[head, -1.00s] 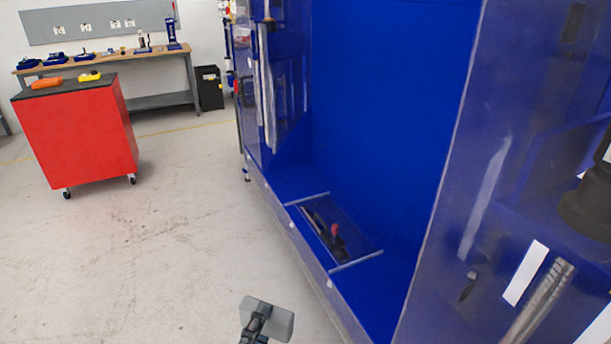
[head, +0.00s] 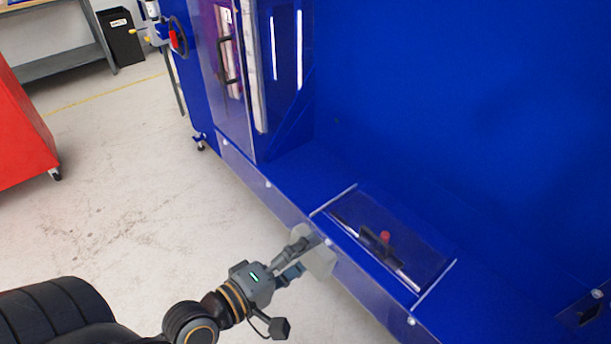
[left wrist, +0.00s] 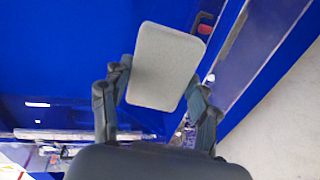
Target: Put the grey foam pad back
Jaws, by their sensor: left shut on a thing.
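The grey foam pad (head: 320,258) is a light grey block with rounded corners. My left gripper (head: 300,257) is shut on it, with one finger on each side. In the head view the pad is in front of the blue machine's low front edge, and whether it touches that edge cannot be told. In the left wrist view the pad (left wrist: 163,66) stands tilted between the fingers of the left gripper (left wrist: 160,88), its broad face showing. My right gripper is not in view.
The blue machine (head: 440,110) fills the right side. A clear-walled section (head: 440,243) on its ledge holds a dark mechanism with a red knob (head: 385,237). A red cabinet (head: 22,140) stands at the left. The floor (head: 130,190) between is clear.

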